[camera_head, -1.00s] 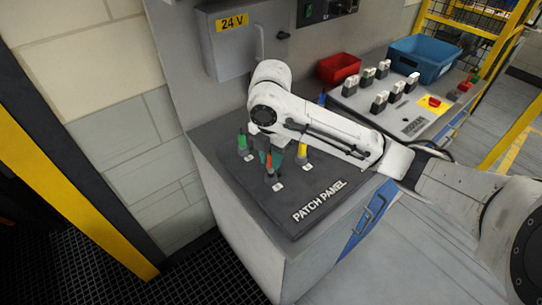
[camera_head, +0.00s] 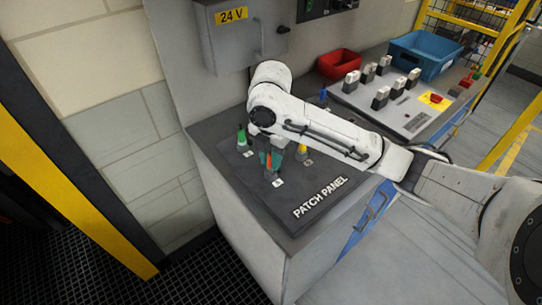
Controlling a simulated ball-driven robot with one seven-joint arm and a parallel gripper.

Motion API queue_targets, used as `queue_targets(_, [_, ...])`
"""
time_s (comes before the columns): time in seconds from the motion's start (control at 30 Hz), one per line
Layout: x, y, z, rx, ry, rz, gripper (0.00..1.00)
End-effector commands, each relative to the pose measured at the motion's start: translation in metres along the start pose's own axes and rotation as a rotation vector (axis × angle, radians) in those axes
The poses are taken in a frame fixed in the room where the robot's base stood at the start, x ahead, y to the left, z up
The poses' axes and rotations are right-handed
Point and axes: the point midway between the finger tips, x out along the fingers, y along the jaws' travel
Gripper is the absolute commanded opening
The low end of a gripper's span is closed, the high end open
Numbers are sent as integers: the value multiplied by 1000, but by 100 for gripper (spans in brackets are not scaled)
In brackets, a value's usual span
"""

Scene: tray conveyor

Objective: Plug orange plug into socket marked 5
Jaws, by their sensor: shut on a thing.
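The orange plug (camera_head: 268,161) stands roughly upright low over the dark patch panel (camera_head: 235,176), near its front white tag (camera_head: 278,182). My gripper (camera_head: 270,158), with teal fingers, points down from the white arm and is shut on the orange plug. The arm hides part of the gripper and the panel behind it. I cannot tell whether the plug is seated in a socket. Further white tags show beside the green plug (camera_head: 241,137) and the yellow plug (camera_head: 303,149). The tag numbers are too small to read, so I cannot tell which socket is 5.
A blue plug (camera_head: 323,95) stands behind the arm. A grey 24 V box (camera_head: 232,40) hangs on the wall above the panel. A red bin (camera_head: 340,65), a blue bin (camera_head: 425,55) and several black-and-white blocks stand at the back right. The panel's front left is clear.

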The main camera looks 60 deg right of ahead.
Motion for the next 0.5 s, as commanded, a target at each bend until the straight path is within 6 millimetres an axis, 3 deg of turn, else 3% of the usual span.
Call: queue_targets(0.5, [13,0,0,0,1,-1,0])
